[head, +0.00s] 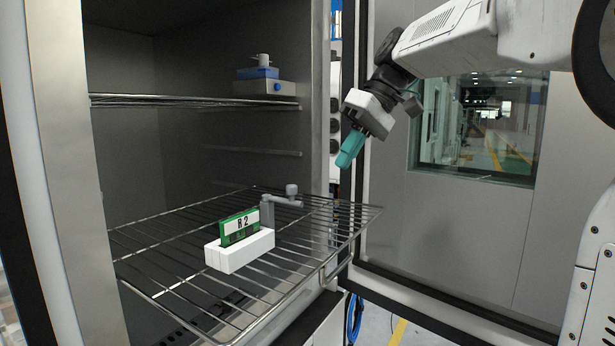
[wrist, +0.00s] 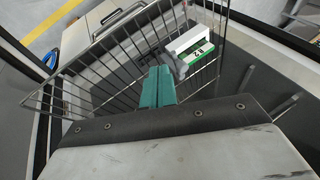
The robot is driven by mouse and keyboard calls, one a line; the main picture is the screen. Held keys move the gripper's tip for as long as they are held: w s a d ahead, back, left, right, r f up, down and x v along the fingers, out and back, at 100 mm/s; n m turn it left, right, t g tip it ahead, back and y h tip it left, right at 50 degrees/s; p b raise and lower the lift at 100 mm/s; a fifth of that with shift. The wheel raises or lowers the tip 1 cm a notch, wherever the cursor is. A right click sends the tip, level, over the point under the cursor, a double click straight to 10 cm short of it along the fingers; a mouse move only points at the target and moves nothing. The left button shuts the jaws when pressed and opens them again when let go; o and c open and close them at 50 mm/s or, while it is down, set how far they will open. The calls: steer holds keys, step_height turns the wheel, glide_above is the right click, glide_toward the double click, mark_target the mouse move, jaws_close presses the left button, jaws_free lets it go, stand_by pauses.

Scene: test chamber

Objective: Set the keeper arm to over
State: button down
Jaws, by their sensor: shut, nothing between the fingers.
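A green board marked R2 (head: 239,226) stands upright in a white block (head: 241,251) on the pulled-out wire shelf. Behind it is a grey post with the keeper arm (head: 284,201), a short grey bar with a round knob. The bar points to the right, away from the board. My gripper (head: 346,160) has teal fingers, shut and empty, above and to the right of the keeper arm, touching nothing. In the wrist view its fingers (wrist: 158,72) point toward the shelf, and the board (wrist: 197,55) and white block (wrist: 188,39) lie beyond them. The keeper arm is hard to make out there.
The wire shelf (head: 181,288) juts out of the open chamber. A fixed upper shelf (head: 190,100) carries a grey and blue box (head: 262,86). The open door with a window (head: 480,128) stands to the right. There is free air over the wire shelf.

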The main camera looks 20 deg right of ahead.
steer(key=w+d+r+n+y, duration=0.1)
steer(key=w+d+r, duration=0.2)
steer(key=w, duration=0.2)
steer(key=shift+d+r+n, duration=0.15)
steer(key=shift+r+n, duration=0.15)
steer(key=shift+n, duration=0.1)
steer(key=shift+w, duration=0.1)
steer(key=a+f, duration=0.8)
steer(key=a, duration=0.1)
steer(key=shift+s+a+f, duration=0.15)
steer(key=shift+s+a, duration=0.05)
steer(key=shift+s, duration=0.1)
